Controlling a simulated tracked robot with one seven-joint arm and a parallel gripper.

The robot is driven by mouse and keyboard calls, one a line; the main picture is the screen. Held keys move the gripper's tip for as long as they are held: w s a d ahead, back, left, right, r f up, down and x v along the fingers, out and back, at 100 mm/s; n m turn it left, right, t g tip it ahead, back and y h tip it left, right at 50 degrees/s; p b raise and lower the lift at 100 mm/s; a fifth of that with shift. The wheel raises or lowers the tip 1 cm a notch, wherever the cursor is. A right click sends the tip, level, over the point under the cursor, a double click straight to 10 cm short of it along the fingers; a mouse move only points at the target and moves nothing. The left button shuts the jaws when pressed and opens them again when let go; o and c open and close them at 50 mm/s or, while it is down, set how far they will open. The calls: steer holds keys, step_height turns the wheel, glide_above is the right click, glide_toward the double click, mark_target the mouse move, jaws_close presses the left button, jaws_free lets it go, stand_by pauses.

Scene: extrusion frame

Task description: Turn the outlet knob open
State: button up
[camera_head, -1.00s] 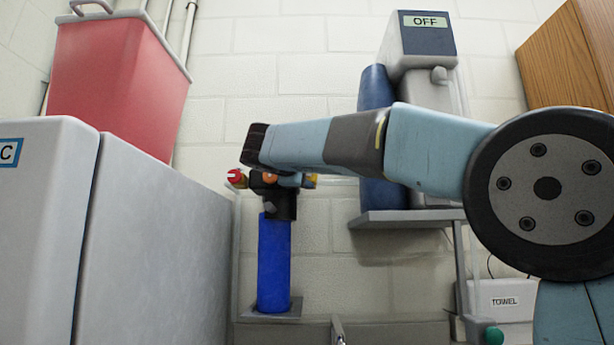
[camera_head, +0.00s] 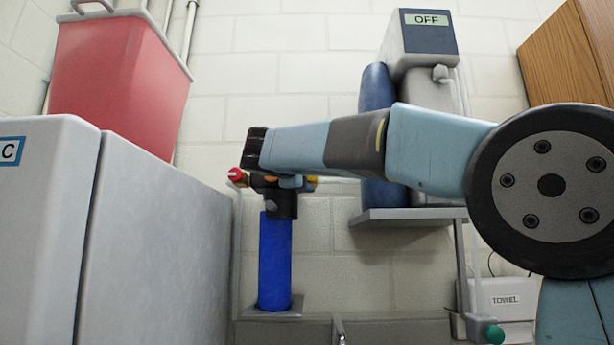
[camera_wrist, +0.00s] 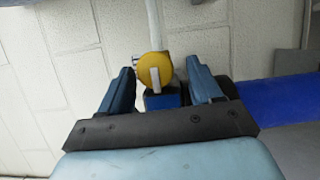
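A yellow round knob (camera_wrist: 150,64) with a pale bar across it shows in the wrist view, above a small blue block (camera_wrist: 162,98). My gripper (camera_wrist: 160,68) is open, with one blue finger on each side of the knob and a visible gap on both sides. In the head view, a black valve head (camera_head: 282,203) sits on an upright blue cylinder (camera_head: 275,262). It has a red knob (camera_head: 236,175) on its left and a small yellow part (camera_head: 312,183) on its right.
A grey cabinet (camera_head: 150,230) stands at left with a red bin (camera_head: 122,85) above. A shelf (camera_head: 410,217) at right carries a dispenser marked OFF (camera_head: 428,35) and a blue cylinder (camera_head: 375,90). A TOWEL box (camera_head: 502,298) and wooden cabinet (camera_head: 570,55) are further right.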

steer(key=shift+s+r, duration=0.1)
steer(key=v, duration=1.3)
steer(key=shift+s, duration=0.3)
steer(key=shift+a, duration=0.15)
steer(key=s+d+f+m+g+y, duration=0.1)
steer(key=s+d+f+m+g, duration=0.25)
steer(key=d+f, duration=0.8)
steer(key=s+d+f+m+g+y, duration=0.1)
steer(key=s+d+f+m+g, duration=0.2)
steer(key=d+f, duration=0.85)
steer(key=s+d+f+m+g+y, duration=0.2)
steer(key=s+f, duration=0.5)
steer(key=f, duration=0.4)
steer(key=s+d+f+m+g+y, duration=0.2)
steer(key=s+f+m, duration=0.3)
steer(key=f, duration=0.6)
steer(key=shift+s+d+f+y, duration=0.45)
steer(key=shift+s+y, duration=0.25)
steer(key=shift+s, duration=0.45)
